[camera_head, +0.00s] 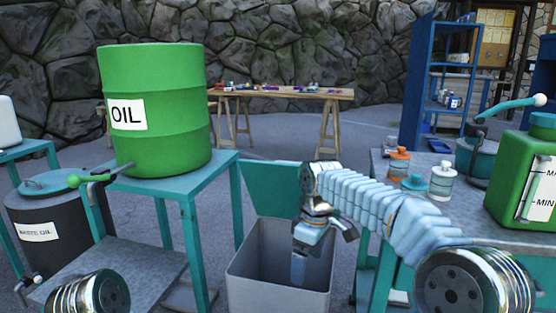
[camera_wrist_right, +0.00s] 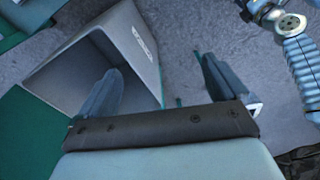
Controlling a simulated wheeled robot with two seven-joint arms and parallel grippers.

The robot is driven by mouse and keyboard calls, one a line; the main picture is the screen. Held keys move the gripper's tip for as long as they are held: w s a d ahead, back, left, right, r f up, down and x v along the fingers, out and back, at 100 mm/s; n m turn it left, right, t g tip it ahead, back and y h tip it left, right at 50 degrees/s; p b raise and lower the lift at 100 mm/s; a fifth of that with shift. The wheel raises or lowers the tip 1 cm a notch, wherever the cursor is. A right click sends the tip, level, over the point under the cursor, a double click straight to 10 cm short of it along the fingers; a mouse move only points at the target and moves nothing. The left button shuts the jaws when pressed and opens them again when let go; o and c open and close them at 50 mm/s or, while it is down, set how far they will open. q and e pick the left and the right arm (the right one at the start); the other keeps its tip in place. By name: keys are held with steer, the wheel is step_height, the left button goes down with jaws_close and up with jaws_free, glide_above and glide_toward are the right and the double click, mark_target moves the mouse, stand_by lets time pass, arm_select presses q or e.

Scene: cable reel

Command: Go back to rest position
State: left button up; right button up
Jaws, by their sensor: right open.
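My right gripper (camera_head: 299,268) hangs over the open grey bin (camera_head: 262,270), fingers pointing down. One finger overlaps the opening of the bin (camera_wrist_right: 142,35); the other is over the floor. My left gripper does not show in the head view; only a ribbed joint of mine is at the bottom left.
At right, a table holds small bottles (camera_head: 441,181) and a green oil can (camera_head: 525,180). A wooden table (camera_head: 340,95) and blue shelf (camera_head: 414,85) stand behind.

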steer(key=s+f+m+y, duration=0.1)
steer(key=s+f+m, duration=0.2)
steer(key=f, duration=1.2)
steer(key=s+f+m+y, duration=0.2)
steer(key=s+f+m, duration=0.15)
steer(key=f, duration=1.25)
steer(key=s+d+f+m, duration=0.2)
steer(key=s+f, duration=0.3)
steer(key=s, duration=0.4)
steer(key=s+d+f+m, duration=0.1)
steer(key=s+f+m, duration=0.4)
steer(key=s, duration=0.4)
steer(key=shift+s+d+t, duration=0.3)
steer(key=shift+d, duration=0.05)
steer(key=shift+f+y, duration=0.1)
steer(key=shift+y, duration=0.2)
steer(key=shift+c, duration=0.5)
